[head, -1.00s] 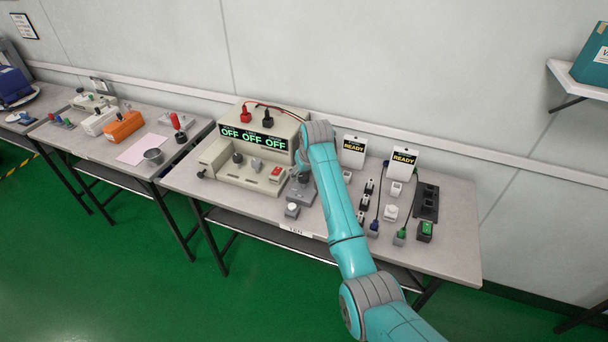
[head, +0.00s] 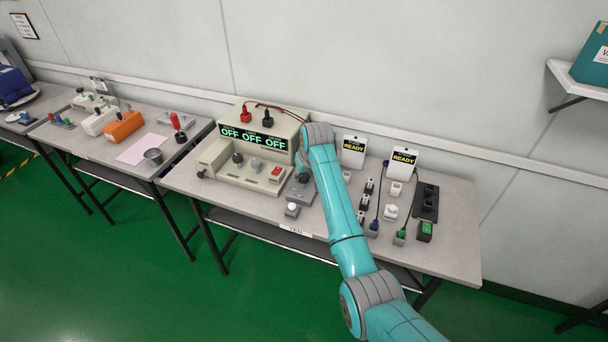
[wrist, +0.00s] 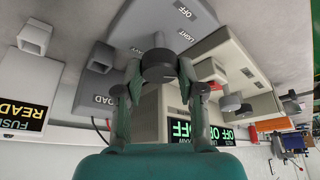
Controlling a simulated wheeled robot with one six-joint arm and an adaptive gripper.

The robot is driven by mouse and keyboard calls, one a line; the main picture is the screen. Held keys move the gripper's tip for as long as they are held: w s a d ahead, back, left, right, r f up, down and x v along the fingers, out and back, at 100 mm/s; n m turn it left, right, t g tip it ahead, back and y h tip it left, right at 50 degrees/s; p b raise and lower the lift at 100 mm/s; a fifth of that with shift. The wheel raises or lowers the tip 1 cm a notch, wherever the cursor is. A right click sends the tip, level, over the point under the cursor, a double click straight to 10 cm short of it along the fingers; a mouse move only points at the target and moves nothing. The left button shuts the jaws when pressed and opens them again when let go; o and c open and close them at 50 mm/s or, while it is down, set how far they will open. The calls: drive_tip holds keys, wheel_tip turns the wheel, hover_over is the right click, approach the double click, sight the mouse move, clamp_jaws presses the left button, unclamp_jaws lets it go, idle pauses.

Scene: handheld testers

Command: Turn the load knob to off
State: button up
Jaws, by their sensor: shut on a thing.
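The load box is a grey sloped box (wrist: 180,22) marked OFF and LIGHT on its face, with a third label partly covered and LOAD on its side. Its dark round load knob (wrist: 158,66) stands out from that face in the wrist view. My gripper (wrist: 160,74) is shut on the knob, one finger on each side. I cannot tell which mark the knob points at. In the head view the load box (head: 299,193) sits on the bench right of the beige power supply, and my arm hides much of it.
The beige power supply (head: 232,178) stands close to the left, its displays (head: 252,138) reading OFF. Two READY signs (head: 404,160), plugs and sockets are to the right. The bench's front right (head: 440,250) is clear.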

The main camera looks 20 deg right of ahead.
drive_tip(key=n+y, duration=0.1)
drive_tip(key=n, duration=0.2)
drive_tip(key=n+g+y, duration=0.1)
drive_tip(key=n, duration=0.2)
drive_tip(key=shift+d, duration=0.15)
drive_tip(key=n+g, duration=0.1)
drive_tip(key=n, duration=0.1)
drive_tip(key=n+y, duration=0.1)
drive_tip(key=n, duration=0.2)
drive_tip(key=shift+g, duration=0.4)
drive_tip(key=shift+n, duration=0.4)
drive_tip(key=o, duration=1.1)
drive_tip(key=shift+o, duration=0.2)
drive_tip(key=v, duration=1.2)
drive_tip(key=shift+d, duration=0.25)
